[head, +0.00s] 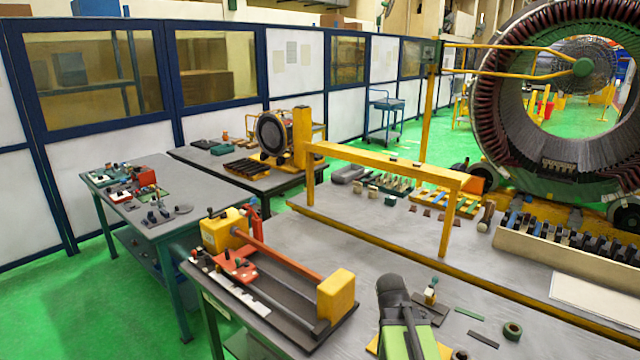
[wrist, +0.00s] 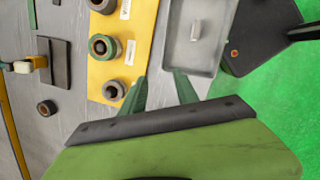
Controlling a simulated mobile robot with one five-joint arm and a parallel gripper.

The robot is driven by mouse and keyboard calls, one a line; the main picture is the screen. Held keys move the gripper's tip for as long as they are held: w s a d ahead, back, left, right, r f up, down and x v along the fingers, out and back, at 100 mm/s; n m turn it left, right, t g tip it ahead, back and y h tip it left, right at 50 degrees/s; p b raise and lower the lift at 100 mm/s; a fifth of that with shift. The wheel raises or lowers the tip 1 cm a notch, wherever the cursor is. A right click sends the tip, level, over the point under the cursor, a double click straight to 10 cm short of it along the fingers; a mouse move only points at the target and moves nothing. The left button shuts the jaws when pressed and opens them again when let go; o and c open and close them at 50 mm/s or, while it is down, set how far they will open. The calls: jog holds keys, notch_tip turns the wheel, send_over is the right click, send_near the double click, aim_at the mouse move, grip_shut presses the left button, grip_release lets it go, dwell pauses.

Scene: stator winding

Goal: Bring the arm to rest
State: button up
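My gripper (wrist: 158,84) shows in the wrist view as two green fingers standing apart, with nothing between them. It is over the grey bench top, between a yellow board (wrist: 133,45) and a grey tray (wrist: 180,66). The fingers appear clear of both, though their height above the bench is hard to tell. In the head view my dark and green arm (head: 402,315) reaches in at the bottom middle. My fingertips are hidden from that view.
Tape rolls (wrist: 103,47) sit on the yellow board. A dark plate (wrist: 54,62) and small ring (wrist: 47,107) lie left. A dark object (wrist: 262,35) is beside the tray. A winding fixture (head: 272,262) and yellow gantry (head: 385,165) stand on the benches.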

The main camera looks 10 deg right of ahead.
jog(key=a+f+m+y+b, duration=0.2)
jog(key=a+f+m, duration=0.2)
jog(key=a+m, duration=0.8)
jog(key=a, duration=0.5)
jog(key=shift+w+a+m+y, duration=0.2)
jog(key=shift+a+m+y, duration=0.15)
jog(key=shift+m+y, duration=0.05)
jog(key=shift+f, duration=0.1)
